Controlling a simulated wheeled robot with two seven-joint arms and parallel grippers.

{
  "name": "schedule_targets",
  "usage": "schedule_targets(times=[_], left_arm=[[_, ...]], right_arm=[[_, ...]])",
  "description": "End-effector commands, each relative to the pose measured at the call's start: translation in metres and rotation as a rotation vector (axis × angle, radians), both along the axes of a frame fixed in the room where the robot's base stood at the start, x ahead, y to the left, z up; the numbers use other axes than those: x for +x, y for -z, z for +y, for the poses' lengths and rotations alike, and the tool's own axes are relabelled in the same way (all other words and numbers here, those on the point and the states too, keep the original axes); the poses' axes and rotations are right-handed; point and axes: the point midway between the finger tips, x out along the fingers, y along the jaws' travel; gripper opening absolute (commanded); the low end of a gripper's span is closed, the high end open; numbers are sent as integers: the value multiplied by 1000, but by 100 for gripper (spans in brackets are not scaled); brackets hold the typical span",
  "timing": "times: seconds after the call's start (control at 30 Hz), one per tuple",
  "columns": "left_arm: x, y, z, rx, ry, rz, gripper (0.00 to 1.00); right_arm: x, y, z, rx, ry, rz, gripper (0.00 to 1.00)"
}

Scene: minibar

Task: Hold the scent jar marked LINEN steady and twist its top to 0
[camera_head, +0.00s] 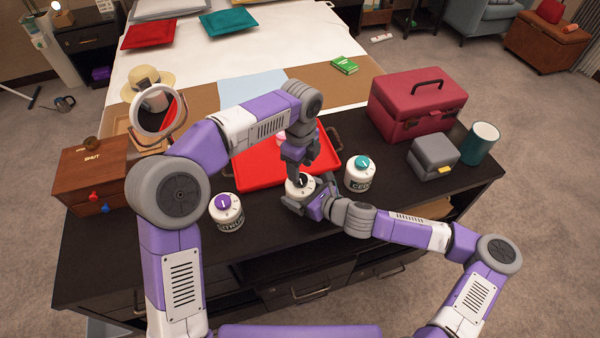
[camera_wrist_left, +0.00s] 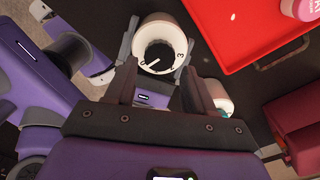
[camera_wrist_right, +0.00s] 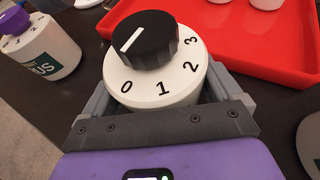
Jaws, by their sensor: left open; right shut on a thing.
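A white scent jar (camera_head: 299,189) with a black knob stands near the counter's front edge; its label is hidden. My right gripper (camera_head: 318,204) is shut around its body from the right. In the right wrist view the black knob (camera_wrist_right: 143,40) tops a white collar (camera_wrist_right: 185,80) marked 0 to 3. The knob's white line points to the left side, near the 0; I cannot tell whether it lines up exactly. My left gripper (camera_head: 299,166) points down over the jar, open, its fingers (camera_wrist_left: 160,78) near the knob. I cannot tell whether they touch it.
A purple-knobbed jar (camera_head: 227,213) stands left and a teal-knobbed jar (camera_head: 360,175) right. Behind is a red tray (camera_head: 262,172) with a pink-topped jar (camera_wrist_left: 302,9). A wooden box (camera_head: 92,170), mirror (camera_head: 153,112), grey case (camera_head: 433,157) and red case (camera_head: 416,100) stand farther out.

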Motion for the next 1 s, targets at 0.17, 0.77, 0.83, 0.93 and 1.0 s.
schedule_targets(times=[0.17,0.77,0.83,0.93,1.0], left_arm=[[0,-41,-1,-3,0,-4,54],[0,-79,0,0,0,0,54],[0,-79,0,0,0,0,54],[0,-79,0,0,0,0,54],[0,-79,0,0,0,0,54]], right_arm=[[0,0,0,0,0,0,55],[0,0,0,1,0,-1,55],[0,0,0,1,0,-1,55],[0,0,0,1,0,-1,100],[0,0,0,1,0,-1,100]])
